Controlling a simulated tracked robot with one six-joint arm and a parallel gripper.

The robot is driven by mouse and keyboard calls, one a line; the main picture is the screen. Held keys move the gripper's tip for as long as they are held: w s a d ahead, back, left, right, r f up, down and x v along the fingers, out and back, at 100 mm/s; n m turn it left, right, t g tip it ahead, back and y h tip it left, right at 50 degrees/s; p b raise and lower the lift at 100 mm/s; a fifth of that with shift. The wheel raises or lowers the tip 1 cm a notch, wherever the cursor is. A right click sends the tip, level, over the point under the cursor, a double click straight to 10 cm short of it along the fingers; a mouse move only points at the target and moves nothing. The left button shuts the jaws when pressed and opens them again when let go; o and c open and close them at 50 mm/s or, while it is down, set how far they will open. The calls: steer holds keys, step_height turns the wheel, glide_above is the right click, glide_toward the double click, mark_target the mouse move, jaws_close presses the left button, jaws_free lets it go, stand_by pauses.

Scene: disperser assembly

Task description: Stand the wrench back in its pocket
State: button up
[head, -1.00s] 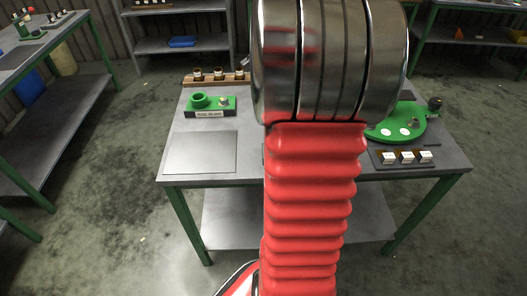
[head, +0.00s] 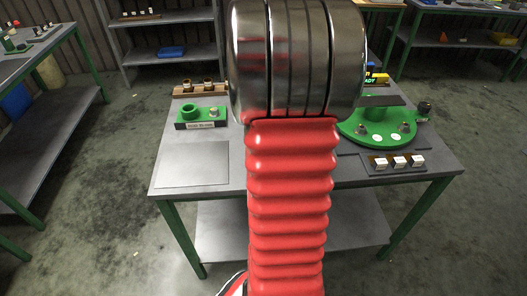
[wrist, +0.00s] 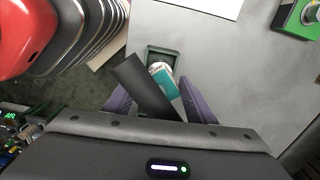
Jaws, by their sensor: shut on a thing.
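In the wrist view my gripper (wrist: 157,98) has two purple fingers, one on each side of a dark grey flat bar (wrist: 143,86), which looks like the wrench. It is shut on this bar, which slants up and left from between the fingers. A small dark green-rimmed pocket (wrist: 153,50) shows just beyond. A white and teal piece (wrist: 163,80) lies beside the bar, partly over the pocket; I cannot tell whether it belongs to the bar. The gap between bar and pocket is unclear. In the head view my arm hides most of the gripper area.
The grey table (head: 192,164) carries a green block with a ring (head: 201,117) at left, a round green fixture (head: 376,128) at right and white-topped blocks (head: 399,162) at the front right. A sign (head: 376,78) stands behind.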

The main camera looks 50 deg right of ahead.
steer(key=shift+f, duration=0.3)
steer(key=shift+f, duration=0.1)
steer(key=shift+f, duration=1.8)
steer(key=o, duration=1.4)
steer(key=shift+f, duration=0.1)
step_height(320, 180, up, 12)
steer(key=shift+r, duration=0.1)
